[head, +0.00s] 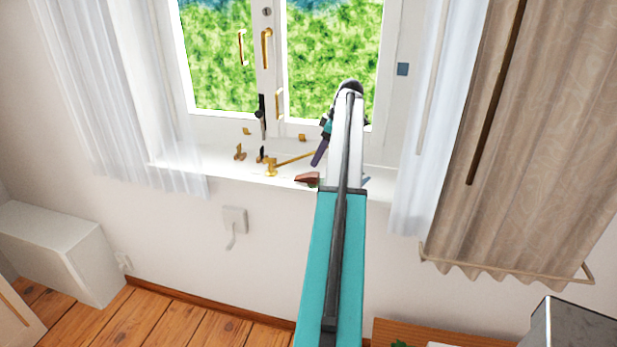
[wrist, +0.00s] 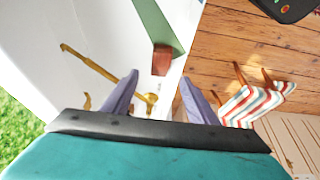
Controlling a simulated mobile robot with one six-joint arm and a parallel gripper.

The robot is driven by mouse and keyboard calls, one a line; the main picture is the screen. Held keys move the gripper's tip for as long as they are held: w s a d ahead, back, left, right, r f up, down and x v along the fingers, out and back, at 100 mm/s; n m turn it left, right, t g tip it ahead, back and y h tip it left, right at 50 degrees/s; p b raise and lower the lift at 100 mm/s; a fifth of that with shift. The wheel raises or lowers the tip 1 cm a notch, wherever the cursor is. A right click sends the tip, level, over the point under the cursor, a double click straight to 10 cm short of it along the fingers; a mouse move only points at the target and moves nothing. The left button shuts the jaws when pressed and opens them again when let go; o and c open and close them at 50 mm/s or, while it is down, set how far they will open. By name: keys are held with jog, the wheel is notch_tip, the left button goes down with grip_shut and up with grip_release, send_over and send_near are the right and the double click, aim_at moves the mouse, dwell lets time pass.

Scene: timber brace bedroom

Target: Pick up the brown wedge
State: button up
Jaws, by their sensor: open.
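The brown wedge (head: 308,179) is a small reddish-brown block on the front edge of the white window sill (head: 225,168). In the wrist view the wedge (wrist: 162,60) lies ahead of my gripper, in line with the gap between the fingers and apart from them. My gripper (wrist: 158,80) is open and empty, with two purple-grey fingers. In the head view one purple finger (head: 320,153) shows above the sill, up and to the right of the wedge. My arm hides the sill just right of the wedge.
A brass stay bar (head: 292,158) and several small brass fittings (head: 240,153) are on the sill left of the wedge. In the wrist view a green strip (wrist: 155,25) adjoins the wedge. A striped red-and-white item (wrist: 245,105) is over the wooden floor. Curtains (head: 520,130) hang at right.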

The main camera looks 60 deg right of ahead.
aim_at(310, 174)
jog(key=shift+x, duration=1.5)
jog(key=shift+p, duration=0.35)
jog(key=shift+p+x, duration=0.9)
jog(key=shift+x, duration=0.25)
jog(key=shift+p+x, duration=0.4)
jog(key=shift+x, duration=1.05)
jog(key=shift+s+f, duration=0.1)
jog(key=shift+s, duration=0.1)
jog(key=shift+c, duration=0.3)
jog(key=c, duration=1.1)
